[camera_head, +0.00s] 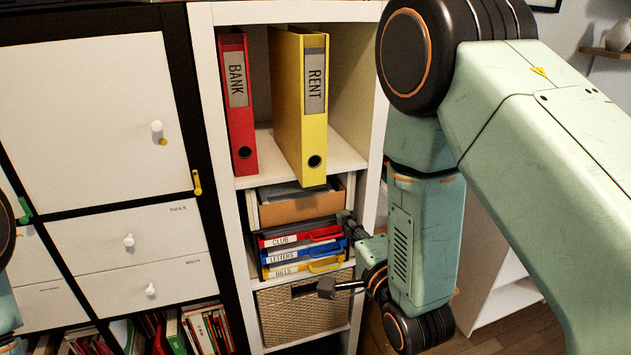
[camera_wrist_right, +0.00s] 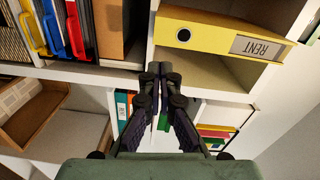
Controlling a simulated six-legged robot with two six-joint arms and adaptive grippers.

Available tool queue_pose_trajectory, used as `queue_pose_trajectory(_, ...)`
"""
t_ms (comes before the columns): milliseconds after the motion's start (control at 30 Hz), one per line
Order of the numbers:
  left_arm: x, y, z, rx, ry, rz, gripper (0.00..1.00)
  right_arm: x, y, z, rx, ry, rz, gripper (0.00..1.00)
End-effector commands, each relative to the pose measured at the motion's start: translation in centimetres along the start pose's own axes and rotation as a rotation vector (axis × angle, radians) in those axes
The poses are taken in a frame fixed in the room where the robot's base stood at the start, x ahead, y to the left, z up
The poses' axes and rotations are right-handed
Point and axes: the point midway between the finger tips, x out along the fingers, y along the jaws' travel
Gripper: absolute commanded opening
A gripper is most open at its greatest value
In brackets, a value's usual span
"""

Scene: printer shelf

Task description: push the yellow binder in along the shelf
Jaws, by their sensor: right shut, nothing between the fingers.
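The yellow binder (camera_head: 289,95), labelled RENT, stands upright in the upper compartment of the white shelf (camera_head: 206,95). Its spine sticks out past the front edge, further than the red BANK binder (camera_head: 238,135) to its left. The yellow binder also shows sideways in the right wrist view (camera_wrist_right: 212,38). My right gripper (camera_head: 345,217) is shut and empty, below and to the right of the binder, near the shelf's right side panel. Its fingertips (camera_wrist_right: 158,68) appear apart from the binder. My left gripper is out of view.
Below the binder are a cardboard box (camera_head: 292,208), letter trays (camera_head: 300,248) with coloured handles, and a wicker basket (camera_head: 302,308). A cabinet with white doors (camera_head: 90,110) stands to the left. The space right of the yellow binder inside the compartment is empty.

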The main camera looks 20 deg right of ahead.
Motion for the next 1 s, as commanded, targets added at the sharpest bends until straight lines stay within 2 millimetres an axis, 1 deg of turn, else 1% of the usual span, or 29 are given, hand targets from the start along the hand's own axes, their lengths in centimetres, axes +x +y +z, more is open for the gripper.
queue_pose_trajectory(100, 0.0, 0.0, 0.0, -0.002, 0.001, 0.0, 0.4, -0.1, -0.5, -0.2, 0.073, 0.006, -0.024, 0.0)
queue_pose_trajectory(200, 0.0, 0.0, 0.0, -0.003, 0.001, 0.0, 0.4, -0.1, -0.6, -0.3, 0.106, 0.007, -0.03, 0.0)
queue_pose_trajectory(333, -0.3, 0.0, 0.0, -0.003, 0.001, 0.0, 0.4, 1.0, -0.7, -0.3, 0.113, 0.007, -0.032, 0.0)
queue_pose_trajectory(800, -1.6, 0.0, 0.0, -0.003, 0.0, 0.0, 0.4, 9.1, -0.9, -0.3, 0.109, 0.002, -0.03, 0.0)
queue_pose_trajectory(1000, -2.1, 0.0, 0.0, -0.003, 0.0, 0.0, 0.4, 12.0, -1.0, -0.4, 0.109, 0.002, -0.03, 0.0)
